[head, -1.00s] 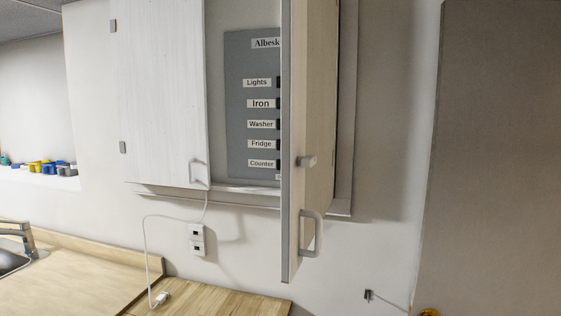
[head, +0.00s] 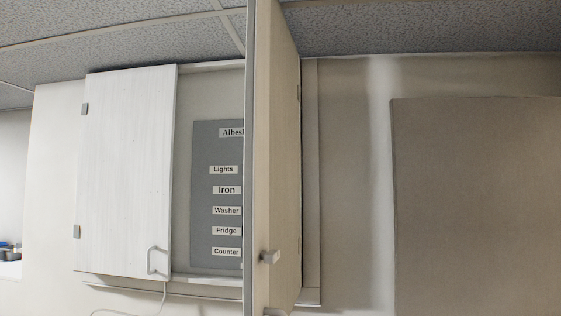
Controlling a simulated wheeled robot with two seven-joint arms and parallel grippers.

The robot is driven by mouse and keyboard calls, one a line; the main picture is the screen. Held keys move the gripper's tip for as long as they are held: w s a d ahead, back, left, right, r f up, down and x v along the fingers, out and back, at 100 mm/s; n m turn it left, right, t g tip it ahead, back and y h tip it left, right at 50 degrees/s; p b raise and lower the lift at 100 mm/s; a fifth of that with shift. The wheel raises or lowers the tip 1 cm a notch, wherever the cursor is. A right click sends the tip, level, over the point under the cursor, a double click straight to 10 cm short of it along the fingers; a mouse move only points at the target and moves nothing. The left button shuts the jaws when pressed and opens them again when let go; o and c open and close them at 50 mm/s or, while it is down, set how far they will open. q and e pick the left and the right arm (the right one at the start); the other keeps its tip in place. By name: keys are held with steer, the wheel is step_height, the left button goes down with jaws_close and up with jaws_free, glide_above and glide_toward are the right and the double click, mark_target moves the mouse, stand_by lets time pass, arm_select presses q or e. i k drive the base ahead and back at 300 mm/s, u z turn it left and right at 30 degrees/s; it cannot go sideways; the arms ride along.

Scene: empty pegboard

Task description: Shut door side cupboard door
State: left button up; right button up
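The door side cupboard door (head: 276,150) stands wide open on the right of the cupboard, sticking out toward me, nearly edge-on. A small grey knob-like fitting (head: 270,257) is on its face near the bottom, and its lower handle (head: 275,312) is only just in view at the bottom edge. The left cupboard door (head: 125,170) is shut, with a handle (head: 157,261) at its lower right. Between them a grey labelled panel (head: 207,190) shows inside, partly hidden by the open door. Neither of my grippers is in view.
The room door (head: 475,205) is at the right, with bare wall (head: 350,190) between it and the cupboard. The ceiling (head: 420,30) runs close above. A white cable (head: 163,295) hangs below the left door.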

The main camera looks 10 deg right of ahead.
mark_target(271, 206)
steer(key=k, duration=0.5)
steer(key=z, duration=0.9)
steer(key=i, duration=0.75)
steer(key=u, duration=1.55)
